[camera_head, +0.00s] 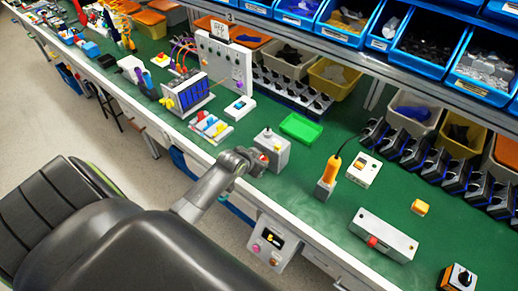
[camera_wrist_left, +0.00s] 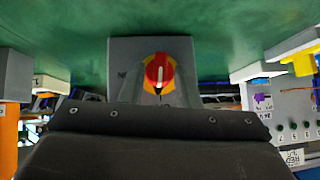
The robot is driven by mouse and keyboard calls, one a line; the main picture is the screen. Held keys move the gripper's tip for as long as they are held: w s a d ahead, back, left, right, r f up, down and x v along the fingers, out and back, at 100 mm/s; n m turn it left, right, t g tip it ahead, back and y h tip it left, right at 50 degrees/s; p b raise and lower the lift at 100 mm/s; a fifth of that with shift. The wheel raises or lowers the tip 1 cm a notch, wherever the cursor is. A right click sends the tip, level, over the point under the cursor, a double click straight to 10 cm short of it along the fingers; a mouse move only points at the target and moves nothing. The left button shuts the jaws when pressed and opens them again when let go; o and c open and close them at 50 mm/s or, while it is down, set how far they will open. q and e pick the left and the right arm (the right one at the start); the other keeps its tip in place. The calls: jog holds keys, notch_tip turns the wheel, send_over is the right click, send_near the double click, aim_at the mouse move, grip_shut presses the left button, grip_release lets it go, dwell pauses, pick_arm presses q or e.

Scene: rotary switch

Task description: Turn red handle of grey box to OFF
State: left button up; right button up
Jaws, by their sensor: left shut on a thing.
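The grey box (camera_head: 277,152) stands on the green bench top near its front edge, in the middle of the head view. Its red handle (camera_wrist_left: 153,68) sits on a yellow round plate in the left wrist view, with a pale mark running nearly upright. A partly hidden label shows beside the plate on the box face. My left gripper (camera_head: 258,160) reaches the box's front and is shut on the red handle. The dark gripper body fills the lower part of the wrist view and hides the lower box face. My right gripper is not in view.
A green tray (camera_head: 301,128) lies behind the box. An orange-handled tool (camera_head: 329,176) stands to its right, near a white switch box (camera_head: 363,169). A control box (camera_head: 272,240) hangs below the bench edge.

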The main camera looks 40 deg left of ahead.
pick_arm(q)
jog(key=shift+a+h, duration=0.1)
jog(key=shift+h, duration=0.3)
jog(key=shift+n, duration=0.3)
jog(key=o, duration=0.6)
jog(key=shift+p, duration=0.3)
jog(key=v, duration=1.7)
jog(key=shift+a+r+b, duration=0.1)
jog(key=shift+a+b, duration=0.2)
jog(key=shift+b, duration=0.05)
